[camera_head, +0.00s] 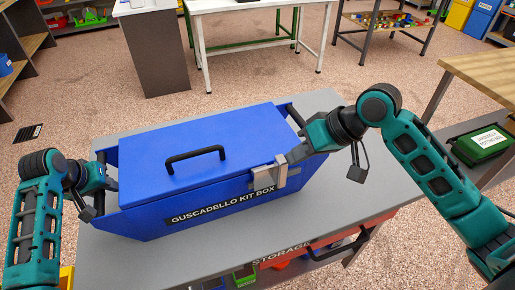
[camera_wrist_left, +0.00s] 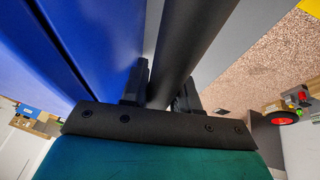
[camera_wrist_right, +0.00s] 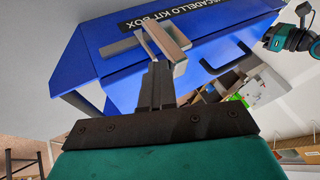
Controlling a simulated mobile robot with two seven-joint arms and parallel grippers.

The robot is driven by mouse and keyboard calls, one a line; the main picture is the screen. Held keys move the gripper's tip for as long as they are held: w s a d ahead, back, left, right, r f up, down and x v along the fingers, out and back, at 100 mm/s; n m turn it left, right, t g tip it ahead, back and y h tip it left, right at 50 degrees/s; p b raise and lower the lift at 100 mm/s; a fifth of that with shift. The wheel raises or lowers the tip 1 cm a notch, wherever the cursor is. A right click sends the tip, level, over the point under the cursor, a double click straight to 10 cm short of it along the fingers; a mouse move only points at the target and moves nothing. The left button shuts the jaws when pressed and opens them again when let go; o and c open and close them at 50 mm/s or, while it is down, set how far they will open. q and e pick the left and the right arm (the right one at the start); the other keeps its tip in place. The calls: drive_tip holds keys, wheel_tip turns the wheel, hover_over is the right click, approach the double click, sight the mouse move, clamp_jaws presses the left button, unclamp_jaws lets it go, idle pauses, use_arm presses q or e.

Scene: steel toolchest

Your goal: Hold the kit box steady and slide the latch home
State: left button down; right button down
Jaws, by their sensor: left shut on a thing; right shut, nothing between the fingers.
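The blue kit box (camera_head: 130,215) stands on a grey tabletop with its lid (camera_head: 240,135) down. A black bar handle sits on the lid. My left gripper (camera_head: 108,183) is shut on the black side handle (camera_wrist_left: 180,40) at the box's left end; in the left wrist view its fingers are on both sides of the bar. A pale metal latch (camera_head: 268,177) is on the front of the box, right of the label; it also shows in the right wrist view (camera_wrist_right: 175,42). My right gripper (camera_wrist_right: 157,75) is shut and empty with its fingertips right at the latch. I cannot tell whether they touch it.
The grey tabletop (camera_head: 330,200) is clear in front and right of the box. A red drawer with a black handle (camera_head: 345,245) is below its front edge. A wooden bench (camera_head: 485,75) with a green case (camera_head: 482,145) under it stands at the right.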

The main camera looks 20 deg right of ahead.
use_arm(q)
drive_tip(key=shift+s+d+f, duration=0.3)
drive_tip(key=shift+d+f, duration=0.1)
use_arm(e)
drive_tip(key=shift+s+a, duration=0.1)
drive_tip(key=shift+a, duration=0.35)
use_arm(q)
drive_tip(key=shift+a, duration=0.15)
use_arm(e)
drive_tip(key=s+d+r, duration=0.3)
drive_tip(key=d+r, duration=0.5)
drive_tip(key=d, duration=0.1)
drive_tip(key=shift+s+d, duration=0.25)
drive_tip(key=shift+d, duration=0.05)
use_arm(q)
drive_tip(key=c, duration=1.2)
unclamp_jaws()
drive_tip(key=shift+w+r, duration=0.25)
drive_tip(key=shift+r, duration=0.05)
drive_tip(key=o, duration=0.4)
drive_tip(key=shift+o, duration=0.2)
drive_tip(key=shift+s+a+f, duration=0.1)
drive_tip(key=shift+a+f, duration=0.15)
drive_tip(key=shift+f, duration=0.05)
drive_tip(key=v, duration=1.2)
drive_tip(key=shift+r, duration=0.25)
use_arm(e)
drive_tip(key=shift+w, duration=0.1)
